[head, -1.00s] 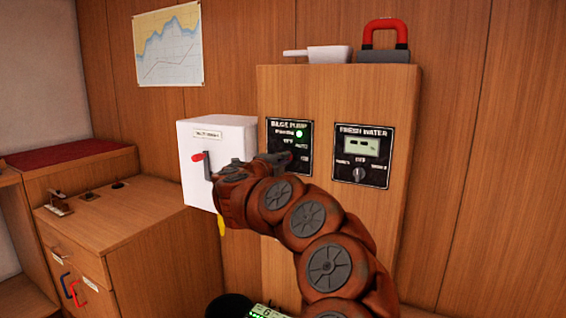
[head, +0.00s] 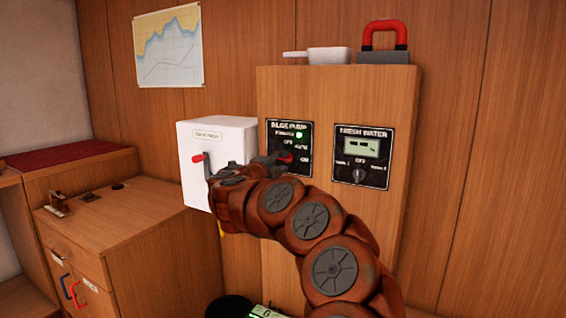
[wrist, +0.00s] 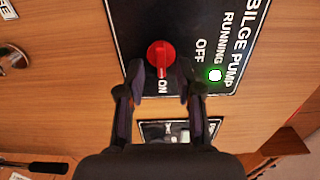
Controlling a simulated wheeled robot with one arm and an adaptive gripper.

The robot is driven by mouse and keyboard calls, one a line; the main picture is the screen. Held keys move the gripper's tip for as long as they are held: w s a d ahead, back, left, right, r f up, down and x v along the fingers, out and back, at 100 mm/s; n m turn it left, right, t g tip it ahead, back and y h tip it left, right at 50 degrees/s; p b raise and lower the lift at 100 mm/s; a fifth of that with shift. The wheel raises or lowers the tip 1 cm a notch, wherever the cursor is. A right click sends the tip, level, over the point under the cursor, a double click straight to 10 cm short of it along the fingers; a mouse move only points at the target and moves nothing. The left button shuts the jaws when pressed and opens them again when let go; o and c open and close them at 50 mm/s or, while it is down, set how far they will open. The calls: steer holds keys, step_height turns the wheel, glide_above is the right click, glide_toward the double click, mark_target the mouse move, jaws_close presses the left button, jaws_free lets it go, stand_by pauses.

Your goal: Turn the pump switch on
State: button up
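The bilge pump panel (head: 272,130) is a black plate on the wooden cabinet. Its red knob (head: 286,158) also shows in the wrist view (wrist: 160,55), with its narrow end toward the ON label. The green running light (head: 299,134) is lit; it shows in the wrist view too (wrist: 215,75). My gripper (wrist: 160,72) is open, with one finger on each side of the knob's lower end and gaps between. In the head view my gripper (head: 262,163) is just left of the knob. The AUTO label is hidden in the wrist view.
A fresh water panel (head: 361,182) with a display and a knob is to the right. A white box (head: 215,128) with a red-tipped lever is close on the left.

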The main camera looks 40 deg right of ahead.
steer(key=v, duration=1)
steer(key=shift+s+a, duration=0.15)
steer(key=shift+a, duration=0.1)
